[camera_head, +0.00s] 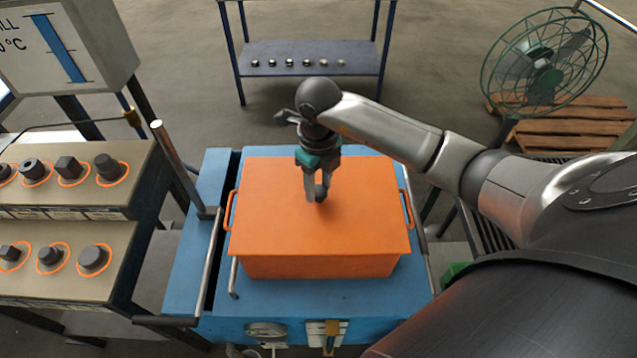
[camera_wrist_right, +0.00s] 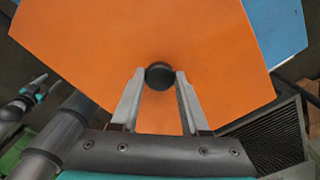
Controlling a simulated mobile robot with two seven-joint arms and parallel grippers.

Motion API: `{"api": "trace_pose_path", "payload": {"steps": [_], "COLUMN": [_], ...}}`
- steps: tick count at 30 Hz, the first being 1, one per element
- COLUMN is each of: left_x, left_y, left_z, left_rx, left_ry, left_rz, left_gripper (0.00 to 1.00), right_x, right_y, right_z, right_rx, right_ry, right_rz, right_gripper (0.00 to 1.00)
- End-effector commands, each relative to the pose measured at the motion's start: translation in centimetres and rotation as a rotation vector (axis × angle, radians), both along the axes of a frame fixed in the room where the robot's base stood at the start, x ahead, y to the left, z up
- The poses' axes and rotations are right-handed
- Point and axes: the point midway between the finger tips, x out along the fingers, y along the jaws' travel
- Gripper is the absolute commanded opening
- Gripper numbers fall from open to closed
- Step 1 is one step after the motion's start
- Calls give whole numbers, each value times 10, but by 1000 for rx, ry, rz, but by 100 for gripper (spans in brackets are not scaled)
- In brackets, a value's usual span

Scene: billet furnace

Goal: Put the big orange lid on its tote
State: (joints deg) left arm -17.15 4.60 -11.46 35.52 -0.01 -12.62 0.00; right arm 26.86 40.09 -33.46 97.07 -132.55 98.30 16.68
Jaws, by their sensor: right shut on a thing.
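The big orange lid (camera_head: 280,205) is a flat panel over the orange tote (camera_head: 320,267), roughly in line with its sides. I see no gap between them at the front, but I cannot tell if the lid is fully seated. The tote's side handles show at left and right. My right gripper (camera_head: 318,197) points down at the middle of the lid and is shut on its dark round knob (camera_wrist_right: 160,75). What looks like my left gripper (camera_wrist_right: 38,85) shows at the left edge of the right wrist view, its jaws unclear; it is not in the head view.
The tote stands on a blue bench (camera_head: 185,275) with metal rails. A control console with knobs (camera_head: 70,220) stands close at left. A blue shelf (camera_head: 300,58) with small round parts is behind. A green fan (camera_head: 545,62) and wooden pallet (camera_head: 570,135) are at back right.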

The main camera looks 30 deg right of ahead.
Motion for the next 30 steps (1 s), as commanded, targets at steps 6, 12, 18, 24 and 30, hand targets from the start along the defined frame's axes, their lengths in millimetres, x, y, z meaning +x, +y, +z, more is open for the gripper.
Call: {"api": "trace_pose_path", "payload": {"steps": [6,12,18,24,30], "left_x": [0,-1,-1,-1,-1], "left_y": [0,0,0,0,0], "left_z": [-1,-1,-1,-1,-1], "left_rx": [0,0,0,0,0], "left_ry": [1,1,1,1,1], "left_rz": [0,0,0,0,0], "left_gripper": [69,69,69,69,69], "right_x": [0,0,0,0,0], "right_y": [0,0,0,0,0], "right_z": [-1,-1,-1,-1,2], "right_rx": [0,0,0,0,0], "right_ry": [-1,-1,-1,-1,-1], "right_rz": [-1,-1,-1,0,0], "right_gripper": [0,50,72,80,80]}}
